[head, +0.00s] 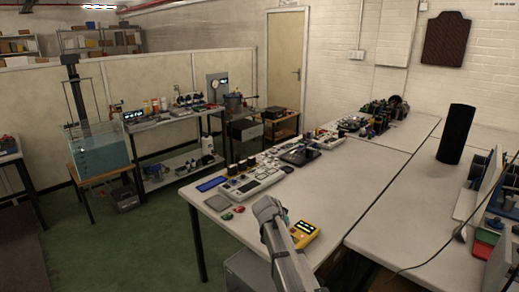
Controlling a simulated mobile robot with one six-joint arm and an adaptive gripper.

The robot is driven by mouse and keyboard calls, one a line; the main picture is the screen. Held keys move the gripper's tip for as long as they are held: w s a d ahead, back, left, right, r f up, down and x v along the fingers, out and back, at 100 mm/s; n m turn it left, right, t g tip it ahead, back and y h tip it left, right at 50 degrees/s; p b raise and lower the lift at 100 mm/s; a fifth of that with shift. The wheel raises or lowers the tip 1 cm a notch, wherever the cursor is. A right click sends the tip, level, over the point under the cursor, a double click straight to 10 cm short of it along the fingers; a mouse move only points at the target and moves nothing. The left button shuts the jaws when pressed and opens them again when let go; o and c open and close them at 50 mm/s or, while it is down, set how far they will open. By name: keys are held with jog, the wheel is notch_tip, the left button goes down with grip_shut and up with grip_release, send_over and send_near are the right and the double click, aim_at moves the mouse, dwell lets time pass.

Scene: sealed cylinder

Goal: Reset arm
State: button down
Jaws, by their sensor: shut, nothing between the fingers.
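Grey links of my arm (282,245) rise from the bottom edge of the head view, right of centre, in front of the near end of the long white table (335,190). My gripper cannot be made out in this view, and nothing held by the arm can be seen. A tall black cylinder (456,134) stands upright on the white table at the right, well apart from my arm.
A yellow meter (304,234) lies close beside my arm. Several devices crowd the table's far-left side. Folders (487,186) and a thin cable are at the right. A water tank (99,150) stands at left. Green floor (150,240) is open left of the table.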

jog(key=s+d+f+n+g+y, duration=0.2)
jog(key=s+n+y, duration=0.1)
jog(key=s, duration=1)
jog(key=s+d+f+n+g+y, duration=0.2)
jog(key=s+n, duration=0.3)
jog(key=s, duration=0.9)
jog(key=shift+d+f+g+y, duration=0.25)
jog(key=shift+g+y, duration=0.25)
jog(key=shift+g, duration=0.3)
